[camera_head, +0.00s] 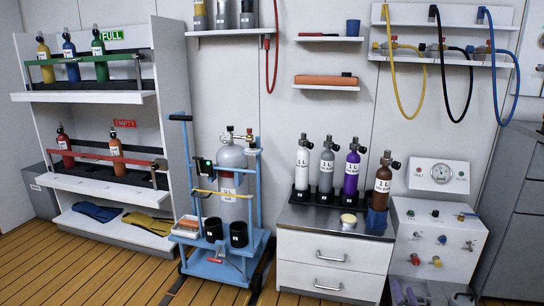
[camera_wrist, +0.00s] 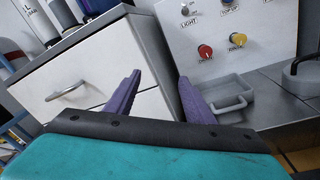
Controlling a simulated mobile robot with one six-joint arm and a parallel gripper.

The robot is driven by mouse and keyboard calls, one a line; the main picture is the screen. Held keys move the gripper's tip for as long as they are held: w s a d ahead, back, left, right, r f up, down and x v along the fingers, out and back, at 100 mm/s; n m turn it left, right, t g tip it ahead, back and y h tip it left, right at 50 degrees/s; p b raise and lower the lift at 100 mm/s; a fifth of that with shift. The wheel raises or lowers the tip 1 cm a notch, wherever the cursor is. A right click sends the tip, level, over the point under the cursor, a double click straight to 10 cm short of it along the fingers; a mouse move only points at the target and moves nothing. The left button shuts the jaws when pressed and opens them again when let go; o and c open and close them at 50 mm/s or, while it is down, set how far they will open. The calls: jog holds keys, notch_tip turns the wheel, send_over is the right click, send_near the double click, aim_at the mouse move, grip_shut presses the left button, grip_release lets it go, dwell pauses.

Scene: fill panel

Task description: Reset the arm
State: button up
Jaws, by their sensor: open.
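My gripper (camera_wrist: 159,76) shows in the wrist view with its two purple fingers spread apart and nothing between them. The fingers point toward the gap between the white drawer cabinet (camera_wrist: 100,85) and the control panel (camera_wrist: 228,30). No contact with either shows. In the head view, small purple shapes at the bottom edge in front of the panel look like my fingertips; the rest of my arm is not seen there.
In the head view, the drawer cabinet (camera_head: 330,272) bears several upright cylinders. The control panel (camera_head: 436,230) with a gauge stands right of it. A blue cylinder trolley (camera_head: 255,195) stands left, beside a white rack (camera_head: 172,100). Wooden floor (camera_head: 70,270) is clear at front left.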

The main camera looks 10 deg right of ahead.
jog(key=w+a+r+g+y+p, duration=0.1)
jog(key=w+a+r+p, duration=0.15)
jog(key=a+p, duration=0.55)
jog(key=w+a+r+y+p, duration=0.2)
jog(key=a+r+p, duration=0.15)
jog(key=a, duration=0.75)
jog(key=s+a+m+g+p, duration=0.3)
jog(key=a+p, duration=0.3)
jog(key=a, duration=0.1)
jog(key=s+a+m+g+p, duration=0.25)
jog(key=a+p, duration=0.25)
jog(key=a, duration=0.3)
jog(key=s+a+r+m+g+p, duration=0.1)
jog(key=s+a+m+g+p, duration=0.2)
jog(key=s+m, duration=0.4)
jog(key=s+a+r+m+g+y+p, duration=0.1)
jog(key=s+a+m+g, duration=0.4)
jog(key=s, duration=1.5)
jog(key=s+a+r+m+g+y+p, duration=0.1)
jog(key=s+a+m+g+p, duration=0.2)
jog(key=s+m+g, duration=0.5)
jog(key=s+m+p, duration=0.1)
jog(key=s, duration=0.5)
jog(key=shift+a+p, duration=0.35)
jog(key=shift+a, duration=0.05)
